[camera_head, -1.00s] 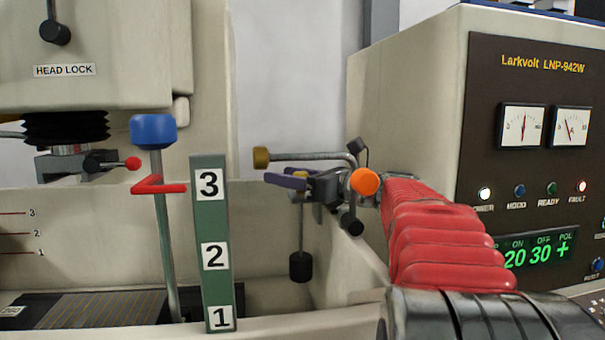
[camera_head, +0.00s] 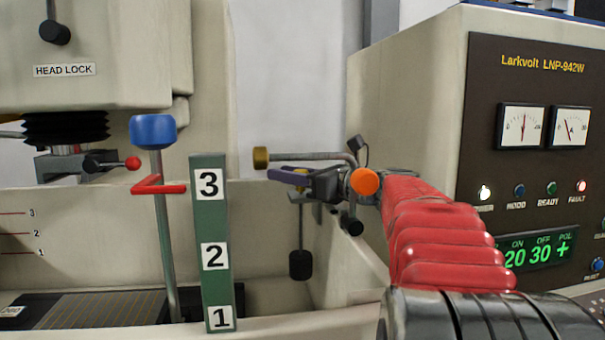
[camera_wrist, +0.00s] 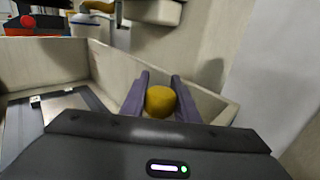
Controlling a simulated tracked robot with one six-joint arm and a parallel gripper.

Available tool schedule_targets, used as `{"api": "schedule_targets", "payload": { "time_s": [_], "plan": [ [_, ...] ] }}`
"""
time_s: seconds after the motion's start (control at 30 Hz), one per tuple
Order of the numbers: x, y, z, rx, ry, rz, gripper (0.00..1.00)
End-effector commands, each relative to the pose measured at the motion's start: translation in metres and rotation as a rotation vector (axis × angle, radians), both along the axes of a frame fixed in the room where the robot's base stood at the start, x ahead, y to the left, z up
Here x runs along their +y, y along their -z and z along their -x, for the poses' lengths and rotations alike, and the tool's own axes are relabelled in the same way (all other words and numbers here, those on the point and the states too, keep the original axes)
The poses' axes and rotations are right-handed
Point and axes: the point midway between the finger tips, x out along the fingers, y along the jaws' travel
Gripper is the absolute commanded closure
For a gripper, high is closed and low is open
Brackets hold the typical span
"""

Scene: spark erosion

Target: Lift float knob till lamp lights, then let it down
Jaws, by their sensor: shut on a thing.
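My gripper (camera_wrist: 160,90) has purple fingers on both sides of a round yellow knob (camera_wrist: 160,101) in the wrist view and is shut on it. On the power unit's panel, the green READY lamp (camera_head: 551,188) looks dark. The POWER lamp (camera_head: 484,193) glows white and the FAULT lamp (camera_head: 581,186) glows red.
A bent pipe with a brass end (camera_head: 261,158) runs just above my fingers. A green post numbered 1 to 3 (camera_head: 208,225) and a blue-topped rod (camera_head: 153,132) with a red pointer stand left. Tank walls (camera_wrist: 50,70) surround the knob.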

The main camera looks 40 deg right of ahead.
Motion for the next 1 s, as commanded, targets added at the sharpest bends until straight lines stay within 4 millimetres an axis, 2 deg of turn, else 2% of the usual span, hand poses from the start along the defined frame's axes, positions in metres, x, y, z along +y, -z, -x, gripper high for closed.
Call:
{"api": "schedule_targets", "payload": {
  "time_s": [1.0],
  "plan": [
    [0.0,-0.015,0.0,-0.001,0.0,0.002,0.85]
  ]
}}
